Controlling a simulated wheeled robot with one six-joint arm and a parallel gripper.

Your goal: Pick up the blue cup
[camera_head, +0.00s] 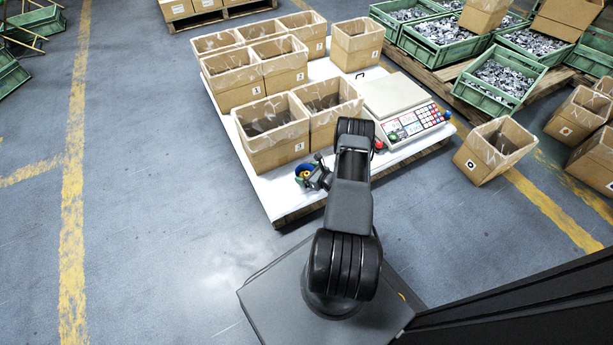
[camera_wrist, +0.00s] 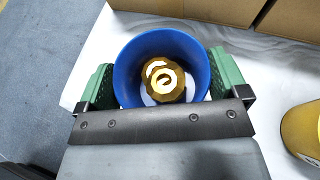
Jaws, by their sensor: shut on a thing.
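The blue cup (camera_wrist: 132,66) stands out in the wrist view, seen from above with its open top towards the camera. A gold faceted object with a pale mark (camera_wrist: 165,80) lies inside it. My gripper (camera_wrist: 161,86) is shut on the cup, with one green-padded finger against each side. In the head view the cup (camera_head: 303,168) is small and partly hidden by my gripper (camera_head: 313,178), at the front left edge of the white-topped pallet. I cannot tell whether the cup touches the surface.
A yellow object (camera_wrist: 303,130) stands right of the cup in the wrist view. Open cardboard boxes (camera_head: 271,133) stand close behind the cup on the white-topped pallet (camera_head: 287,202). A scale with a keypad (camera_head: 398,100) is to the right. Green crates of metal parts (camera_head: 499,80) are farther right.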

